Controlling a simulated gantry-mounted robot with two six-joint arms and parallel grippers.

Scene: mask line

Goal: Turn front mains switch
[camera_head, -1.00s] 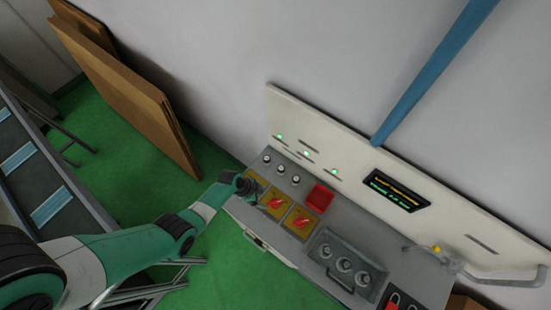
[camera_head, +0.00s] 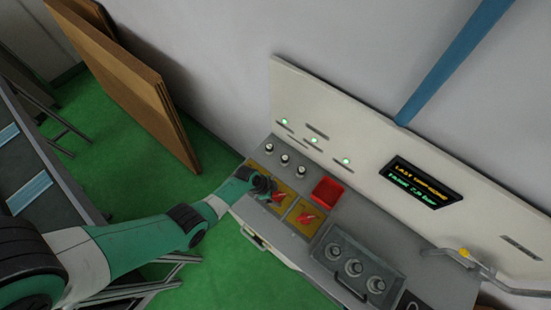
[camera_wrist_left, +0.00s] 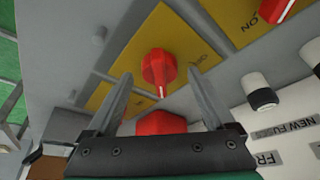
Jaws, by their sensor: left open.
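A grey console carries red rotary switches on yellow plates. In the head view, one red switch (camera_head: 279,200) shows just beside my left gripper (camera_head: 264,186), and another red switch (camera_head: 309,218) is further right. In the left wrist view, a red knob (camera_wrist_left: 158,70) on a yellow plate lies between and beyond the two open fingers of my left gripper (camera_wrist_left: 162,90). I cannot tell whether the fingers touch it. A second red knob (camera_wrist_left: 281,10) on a yellow plate marked ON is at the upper right. My right gripper is not in view.
A red tray (camera_head: 327,191) and several white-capped knobs (camera_head: 284,159) are on the console. A grey box with round knobs (camera_head: 352,267) stands to the right. Behind is a white panel with a lit display (camera_head: 420,183). Brown boards (camera_head: 145,95) lean on the wall.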

